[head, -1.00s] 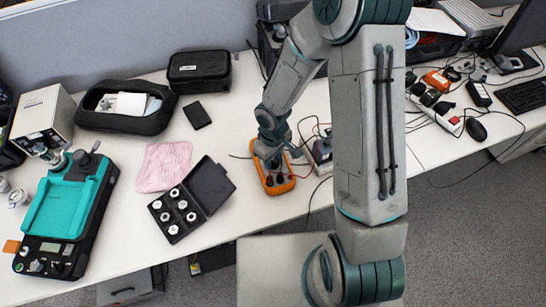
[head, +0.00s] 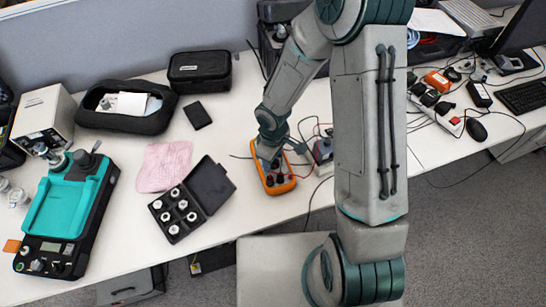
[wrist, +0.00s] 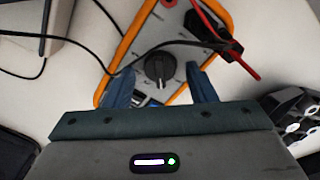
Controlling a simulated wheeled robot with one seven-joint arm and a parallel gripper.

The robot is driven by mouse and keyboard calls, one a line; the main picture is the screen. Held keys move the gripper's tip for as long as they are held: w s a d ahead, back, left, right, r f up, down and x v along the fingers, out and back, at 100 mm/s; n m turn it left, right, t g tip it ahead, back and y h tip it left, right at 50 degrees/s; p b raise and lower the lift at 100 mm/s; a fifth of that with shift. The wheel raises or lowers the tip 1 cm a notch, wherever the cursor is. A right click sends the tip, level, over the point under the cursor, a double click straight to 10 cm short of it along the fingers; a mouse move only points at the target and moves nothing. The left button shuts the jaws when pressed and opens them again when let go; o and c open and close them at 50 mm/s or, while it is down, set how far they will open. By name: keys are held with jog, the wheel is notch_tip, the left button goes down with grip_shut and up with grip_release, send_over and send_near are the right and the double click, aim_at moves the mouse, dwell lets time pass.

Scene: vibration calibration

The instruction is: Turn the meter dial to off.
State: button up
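The orange-edged meter (head: 279,184) lies on the white table under my arm. In the wrist view, its black round dial (wrist: 159,68) sits in the middle of the grey face, with a raised grip bar across it. My gripper (wrist: 160,84) is open, with one blue finger on each side of the dial and a visible space between each finger and the knob. In the head view my gripper (head: 266,152) is over the meter's upper part and hides the dial. I cannot tell the dial's marked setting.
Black and red leads (wrist: 222,40) plug into the meter and cross its face near the dial. An open black case of weights (head: 175,215) and a pink cloth (head: 165,167) lie to the left. The table (head: 240,225) is clear between case and meter.

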notch_tip(320, 180, up, 14)
jog(key=p, duration=0.1)
jog(key=shift+p, duration=0.4)
dwell(0.3)
jog(key=shift+f, duration=0.15)
